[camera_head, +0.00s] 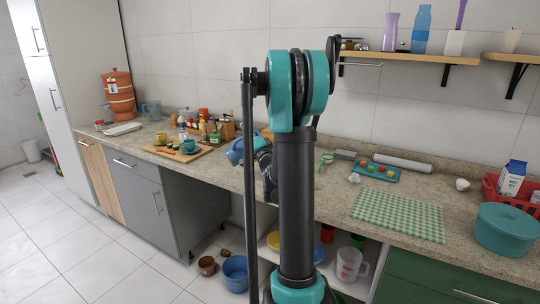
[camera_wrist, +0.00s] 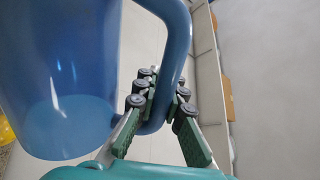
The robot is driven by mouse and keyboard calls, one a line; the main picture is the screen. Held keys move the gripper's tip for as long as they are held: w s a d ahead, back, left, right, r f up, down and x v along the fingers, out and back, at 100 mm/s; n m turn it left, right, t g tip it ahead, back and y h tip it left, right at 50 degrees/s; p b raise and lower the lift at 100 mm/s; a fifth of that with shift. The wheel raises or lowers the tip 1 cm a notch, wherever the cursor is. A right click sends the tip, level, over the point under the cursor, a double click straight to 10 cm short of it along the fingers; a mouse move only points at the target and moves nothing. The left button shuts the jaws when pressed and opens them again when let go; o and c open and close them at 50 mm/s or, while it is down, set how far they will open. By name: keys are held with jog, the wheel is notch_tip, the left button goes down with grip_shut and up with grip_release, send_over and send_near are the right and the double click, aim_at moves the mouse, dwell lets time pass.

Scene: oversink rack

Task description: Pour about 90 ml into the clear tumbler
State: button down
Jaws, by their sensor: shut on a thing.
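My gripper (camera_wrist: 163,95) is shut on the handle of a translucent blue pitcher (camera_wrist: 75,75) in the wrist view. The handle passes between the two green-and-grey fingers. In the head view the blue pitcher (camera_head: 236,152) shows just left of my arm, above the counter's front part; its tilt is hard to judge. I cannot make out any liquid in it or a stream leaving it. I cannot pick out the clear tumbler in either view; my arm hides part of the counter.
A wooden board (camera_head: 172,154) with a yellow cup (camera_head: 161,137) and a teal cup (camera_head: 189,146) lies left on the counter. Right of my arm are a blue tray (camera_head: 375,174), a checked cloth (camera_head: 399,215) and a teal pot (camera_head: 505,230).

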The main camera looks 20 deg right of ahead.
aim_at(240, 144)
jog(key=shift+d+r+m, duration=0.3)
jog(key=shift+m, duration=0.2)
jog(key=shift+d+r+m+h, duration=0.2)
jog(key=shift+d+m+h, duration=0.05)
jog(key=shift+d+m, duration=0.2)
jog(key=shift+d+r+m+h, duration=0.2)
jog(key=shift+d+m+h, duration=0.05)
jog(key=shift+d+m, duration=0.2)
jog(key=shift+s, duration=0.15)
jog(key=shift+s+t+p, duration=0.3)
jog(key=shift+s+d+r+m+h+p, duration=0.1)
jog(key=shift+d+r+m+h+p, duration=0.25)
jog(key=shift+m+p, duration=0.4)
dwell(1.0)
jog(key=a+f+n, duration=0.1)
jog(key=n, duration=0.1)
jog(key=a+f+n+y, duration=0.1)
jog(key=a, duration=0.1)
jog(key=a+n+y, duration=0.1)
jog(key=n, duration=0.1)
jog(key=shift+a+f+n+g+y, duration=0.25)
jog(key=shift+a+f+n+g, duration=0.05)
jog(key=shift+f+n+g, duration=0.1)
jog(key=shift+a+n+g+y, duration=0.3)
jog(key=shift+a+n+y, duration=0.35)
jog(key=shift+n, duration=0.5)
